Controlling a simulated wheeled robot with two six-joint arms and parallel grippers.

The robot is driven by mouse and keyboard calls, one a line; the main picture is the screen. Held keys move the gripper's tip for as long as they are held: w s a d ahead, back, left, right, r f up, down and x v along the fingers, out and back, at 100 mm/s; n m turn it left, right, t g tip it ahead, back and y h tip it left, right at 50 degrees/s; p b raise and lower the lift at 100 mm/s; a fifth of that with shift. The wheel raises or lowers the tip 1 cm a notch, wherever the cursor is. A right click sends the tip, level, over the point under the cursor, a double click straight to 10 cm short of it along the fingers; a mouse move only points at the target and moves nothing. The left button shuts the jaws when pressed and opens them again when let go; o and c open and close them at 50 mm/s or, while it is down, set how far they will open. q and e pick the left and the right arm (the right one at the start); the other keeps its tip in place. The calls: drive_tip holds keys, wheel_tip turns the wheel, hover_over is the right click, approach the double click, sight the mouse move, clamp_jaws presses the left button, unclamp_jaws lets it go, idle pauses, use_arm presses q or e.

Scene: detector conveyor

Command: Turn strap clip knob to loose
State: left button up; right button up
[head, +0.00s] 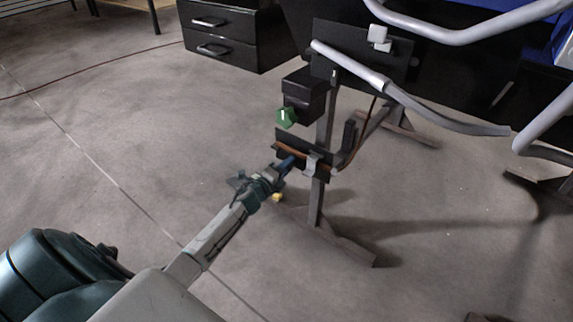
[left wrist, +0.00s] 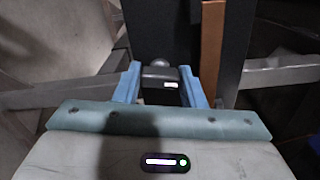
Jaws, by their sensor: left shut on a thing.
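The strap clip knob (left wrist: 158,76) is a small dark grey block with a white mark, seen in the left wrist view. It sits between the two blue fingers of my left gripper (left wrist: 160,88), which is shut on it. In the head view my left gripper (head: 286,163) reaches the black plate (head: 292,139) on the stand, and its fingers hide the knob there. A brown strap (head: 322,156) crosses this plate, with a grey clip piece (head: 311,164) just right of the fingers. The strap also shows upright in the left wrist view (left wrist: 211,45). My right gripper is out of view.
A green knob (head: 285,117) on a black box (head: 305,92) is just above my left gripper. Grey pipe rails (head: 430,112) run along the upper right. The stand's feet (head: 345,245) spread on the floor. Black drawers (head: 222,35) stand behind; the left floor is clear.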

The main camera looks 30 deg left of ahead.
use_arm(q)
drive_tip(key=shift+n+p, duration=0.45)
drive_tip(key=shift+n, duration=0.75)
drive_tip(key=shift+f, duration=0.1)
drive_tip(key=o, duration=1)
drive_tip(key=shift+s, duration=0.1)
drive_tip(key=s, duration=1)
drive_tip(key=shift+s+a+b, duration=0.3)
drive_tip(key=shift+s+a, duration=0.05)
drive_tip(key=shift+a, duration=0.1)
